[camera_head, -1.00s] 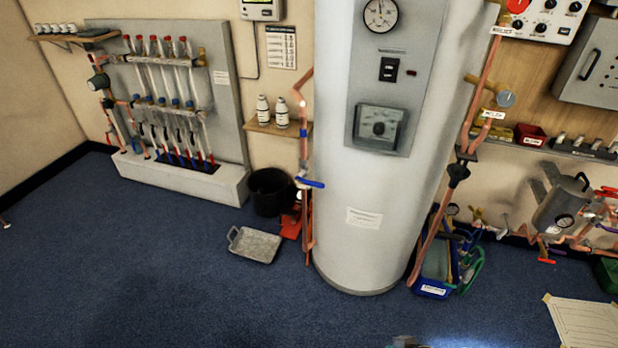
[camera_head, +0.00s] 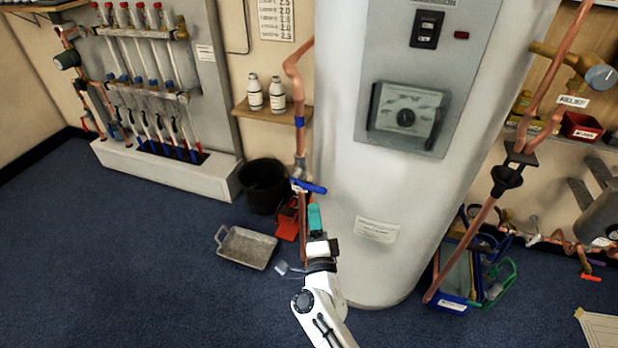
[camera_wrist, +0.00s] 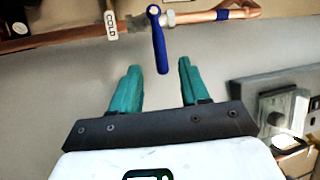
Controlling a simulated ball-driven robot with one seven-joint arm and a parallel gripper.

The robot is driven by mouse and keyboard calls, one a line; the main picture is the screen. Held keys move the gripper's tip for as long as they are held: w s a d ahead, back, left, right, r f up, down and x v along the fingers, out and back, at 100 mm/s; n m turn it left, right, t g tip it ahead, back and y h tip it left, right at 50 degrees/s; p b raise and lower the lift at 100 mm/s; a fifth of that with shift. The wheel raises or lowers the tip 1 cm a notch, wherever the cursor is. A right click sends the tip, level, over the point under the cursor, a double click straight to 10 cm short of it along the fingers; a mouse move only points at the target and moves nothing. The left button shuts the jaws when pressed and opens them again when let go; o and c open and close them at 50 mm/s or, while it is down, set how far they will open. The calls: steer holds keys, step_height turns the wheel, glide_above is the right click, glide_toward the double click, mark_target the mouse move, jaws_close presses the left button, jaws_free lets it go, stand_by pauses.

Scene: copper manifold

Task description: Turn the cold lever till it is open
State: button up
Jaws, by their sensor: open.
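The cold lever is a blue handle (camera_wrist: 160,45) on a copper pipe in the wrist view, with a white tag (camera_wrist: 111,20) reading COLD beside it. In the head view the blue lever (camera_head: 309,187) sits across the pipe to the left of the cylinder, roughly level. My gripper (camera_wrist: 158,75) is open with teal fingers, and the lever's free end lies between the fingertips, apart from both. In the head view my gripper (camera_head: 314,212) is just below the lever. One finger hides the other there.
The white cylinder (camera_head: 385,200) stands close on the right of my gripper. A black bucket (camera_head: 263,185), a grey metal tray (camera_head: 245,247) and a shelf with two white bottles (camera_head: 265,93) are to the left. Blue floor is open in front.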

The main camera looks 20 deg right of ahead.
mark_target(308, 187)
steer(key=b+x, duration=0.3)
steer(key=x, duration=0.8)
steer(key=shift+d, duration=0.15)
jaws_close()
stand_by(0.4)
